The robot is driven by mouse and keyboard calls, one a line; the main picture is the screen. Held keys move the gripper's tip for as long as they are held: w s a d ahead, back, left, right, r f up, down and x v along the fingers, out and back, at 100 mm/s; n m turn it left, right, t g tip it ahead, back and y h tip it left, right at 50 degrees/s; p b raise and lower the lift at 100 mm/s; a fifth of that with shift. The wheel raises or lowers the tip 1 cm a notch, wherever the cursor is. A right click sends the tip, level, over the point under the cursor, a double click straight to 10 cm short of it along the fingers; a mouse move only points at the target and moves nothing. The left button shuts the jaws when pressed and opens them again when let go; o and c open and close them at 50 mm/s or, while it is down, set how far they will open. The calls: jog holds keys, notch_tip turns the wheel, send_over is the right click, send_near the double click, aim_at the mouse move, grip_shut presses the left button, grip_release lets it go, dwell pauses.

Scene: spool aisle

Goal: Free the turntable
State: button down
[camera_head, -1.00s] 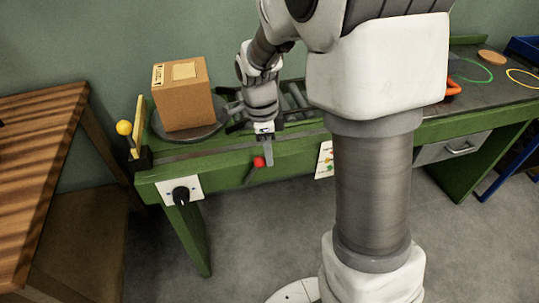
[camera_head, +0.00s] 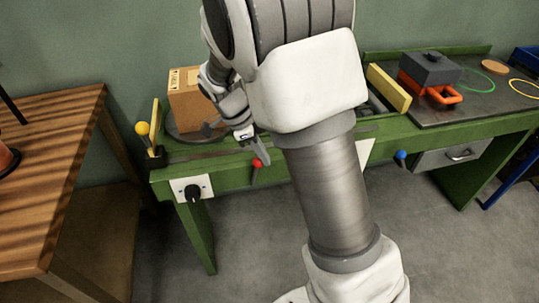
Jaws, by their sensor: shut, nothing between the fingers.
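The turntable (camera_head: 181,136) is a dark round plate on the left end of the green bench. A cardboard box (camera_head: 186,107) stands on it, partly hidden by my arm. A lever with a red knob (camera_head: 257,163) sticks out at the bench's front edge. My gripper (camera_head: 264,157) is shut and empty, pointing down right beside the red knob; whether they touch I cannot tell. A lever with a yellow knob (camera_head: 142,128) stands at the bench's left end, beside an upright yellow plate (camera_head: 155,121). A black rotary knob (camera_head: 193,193) sits on a white front panel.
A blue knob (camera_head: 401,154) sticks out of the front further right. A yellow bar (camera_head: 388,88) and a dark block with an orange handle (camera_head: 431,78) are on the bench. A wooden table (camera_head: 60,130) stands at left. My arm hides the bench middle. The floor in front is clear.

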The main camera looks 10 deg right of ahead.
aim_at(255, 162)
jog(key=a+h, duration=0.3)
jog(key=shift+a+r+h, duration=0.15)
jog(key=shift+a+h, duration=0.15)
jog(key=shift+a, duration=0.1)
jog(key=shift+a+f+h+b, duration=0.25)
jog(key=shift+a+h, duration=0.5)
jog(key=shift+a, duration=0.35)
jog(key=shift+a+f+h+b, duration=0.2)
jog(key=shift+a+h, duration=0.55)
jog(key=shift+a, duration=0.3)
